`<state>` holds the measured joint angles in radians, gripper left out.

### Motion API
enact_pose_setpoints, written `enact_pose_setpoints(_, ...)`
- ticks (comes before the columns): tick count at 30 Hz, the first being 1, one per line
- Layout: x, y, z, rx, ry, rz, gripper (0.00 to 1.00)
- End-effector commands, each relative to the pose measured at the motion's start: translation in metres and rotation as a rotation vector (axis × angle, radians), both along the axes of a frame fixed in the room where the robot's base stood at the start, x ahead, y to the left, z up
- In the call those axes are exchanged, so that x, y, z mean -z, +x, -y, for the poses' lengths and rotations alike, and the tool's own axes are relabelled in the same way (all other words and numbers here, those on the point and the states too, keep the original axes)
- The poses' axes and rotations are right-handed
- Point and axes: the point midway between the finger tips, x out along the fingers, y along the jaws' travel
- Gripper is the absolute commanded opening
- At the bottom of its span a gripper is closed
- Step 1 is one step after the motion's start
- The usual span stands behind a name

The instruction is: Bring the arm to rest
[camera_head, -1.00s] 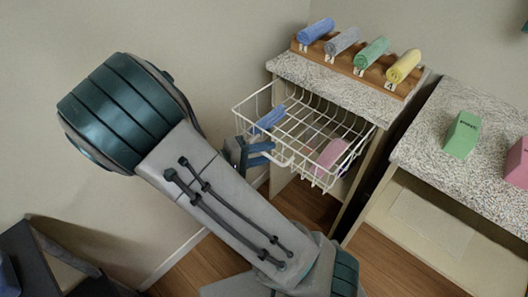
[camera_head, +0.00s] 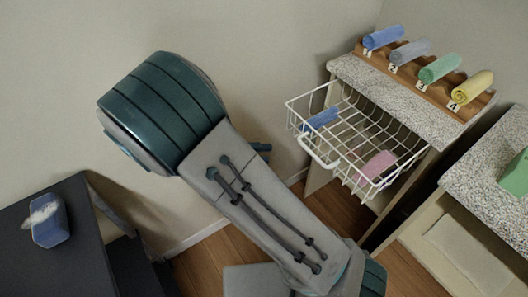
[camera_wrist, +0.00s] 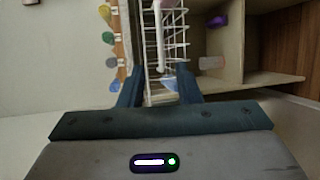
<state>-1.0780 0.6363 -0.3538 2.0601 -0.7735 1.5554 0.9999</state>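My arm fills the middle of the head view, bent at its elbow. My gripper (camera_wrist: 159,88) shows in the wrist view with its two blue fingers spread apart and nothing held between them. In the head view it is mostly hidden behind my arm; only a small blue part shows, left of the wire basket (camera_head: 318,150) and apart from it. The white basket is pulled out from under a speckled counter. It holds a blue towel (camera_head: 320,119) and a pink towel (camera_head: 378,165).
Rolled blue (camera_head: 383,38), grey (camera_head: 410,52), green (camera_head: 440,68) and yellow (camera_head: 472,87) towels lie on a wooden rack on the counter. A second speckled counter (camera_head: 487,160) stands at right. A dark table (camera_head: 75,235) at left bears a blue object (camera_head: 50,228) with a white top.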

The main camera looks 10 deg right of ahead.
Motion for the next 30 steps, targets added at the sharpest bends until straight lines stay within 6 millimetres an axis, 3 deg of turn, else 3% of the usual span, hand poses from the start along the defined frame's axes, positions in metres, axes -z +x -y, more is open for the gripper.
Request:
enact_pose_setpoints(14,-0.007,-0.001,0.008,0.027,0.040,-0.019,0.30)
enact_pose_setpoints(24,-0.056,-0.032,0.066,0.215,0.501,-0.186,0.30)
enact_pose_setpoints(30,-0.090,-0.054,0.087,0.251,0.811,-0.198,0.30)
